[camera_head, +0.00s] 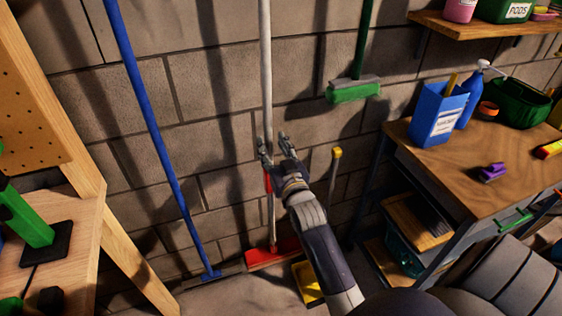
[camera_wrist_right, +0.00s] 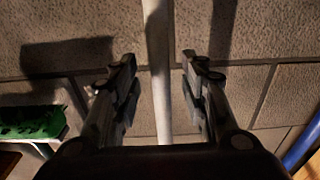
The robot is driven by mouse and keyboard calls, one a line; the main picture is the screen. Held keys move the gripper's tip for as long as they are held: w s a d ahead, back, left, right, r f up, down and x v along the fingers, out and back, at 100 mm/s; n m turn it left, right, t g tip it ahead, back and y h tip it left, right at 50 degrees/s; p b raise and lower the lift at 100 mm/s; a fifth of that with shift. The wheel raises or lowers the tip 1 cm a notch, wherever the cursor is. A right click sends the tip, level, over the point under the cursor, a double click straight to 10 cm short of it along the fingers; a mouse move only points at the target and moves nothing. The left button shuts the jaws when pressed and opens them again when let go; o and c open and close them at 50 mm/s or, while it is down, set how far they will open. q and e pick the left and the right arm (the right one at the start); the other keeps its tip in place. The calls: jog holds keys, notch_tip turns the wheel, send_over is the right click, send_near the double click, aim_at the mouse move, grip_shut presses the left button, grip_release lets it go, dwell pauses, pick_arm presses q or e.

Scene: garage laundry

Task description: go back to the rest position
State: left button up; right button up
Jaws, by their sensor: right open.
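My right gripper (camera_head: 274,145) is raised in front of the block wall in the head view. Its two fingers are apart, with nothing held between them. A white pole (camera_head: 265,60) stands upright behind it, with a red broom head (camera_head: 272,254) at its foot. In the right wrist view, the open fingers of my right gripper (camera_wrist_right: 158,72) show on either side of the white pole (camera_wrist_right: 157,90). The pole looks apart from both fingers. My left gripper is not in view.
A blue pole (camera_head: 145,115) leans on the wall at left, beside a wooden workbench (camera_head: 75,240). A green brush (camera_head: 353,91) hangs on the wall. At right, a wooden-topped table (camera_head: 450,175) holds a blue box (camera_head: 437,115) and a purple item (camera_head: 493,172).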

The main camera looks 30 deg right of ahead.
jog(key=v, duration=0.9)
jog(key=s+a+f+n+g+y, duration=0.1)
jog(key=s+a+f+g, duration=0.2)
jog(key=f, duration=0.9)
jog(key=s+a+f+n+g+y, duration=0.1)
jog(key=s+a+f+g+y, duration=0.15)
jog(key=f, duration=1.05)
jog(key=s+a+f+n+g+y, duration=0.1)
jog(key=s+a+f+g, duration=0.25)
jog(key=f, duration=0.85)
jog(key=s+a+f+n+g, duration=0.1)
jog(key=s+a+f+g, duration=0.15)
jog(key=s+f, duration=1.05)
jog(key=s+d+f+g, duration=0.1)
jog(key=s+f, duration=0.3)
jog(key=s, duration=0.6)
jog(key=s+d+f+n+g, duration=0.1)
jog(key=s+f+g, duration=0.3)
jog(key=s, duration=0.7)
jog(key=shift+d+f, duration=0.3)
jog(key=shift+d, duration=0.1)
jog(key=shift+s+g, duration=0.1)
jog(key=shift+g, duration=0.15)
